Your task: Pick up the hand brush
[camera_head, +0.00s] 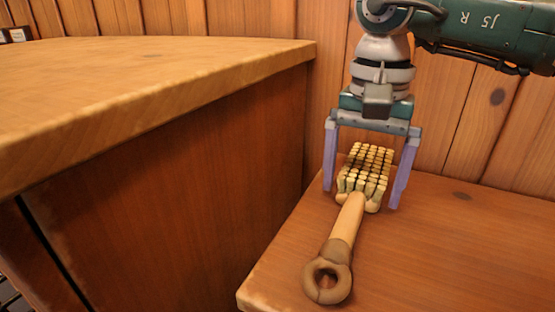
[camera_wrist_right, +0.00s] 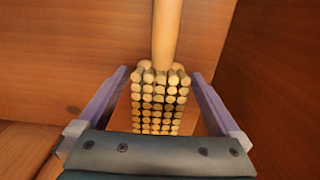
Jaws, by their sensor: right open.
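The hand brush (camera_head: 347,222) lies on a low wooden surface, bristles up. Its pale bristle block points to the back, and its handle ends in a brown ring towards the front. My right gripper (camera_head: 361,192) is open, pointing down, with its two purple fingers on either side of the bristle block. In the right wrist view the bristle block (camera_wrist_right: 158,102) sits between the open fingers, with a gap at each side. I cannot tell how far the fingertips are above the surface. My left gripper is not in view.
The brush rests on a reddish wooden surface (camera_head: 440,260), with free room to its right. A taller wooden counter (camera_head: 150,85) stands close on the left, its side wall rising beside the brush. A plank wall (camera_head: 465,120) is close behind. A small dark object (camera_head: 16,35) shows at the far left.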

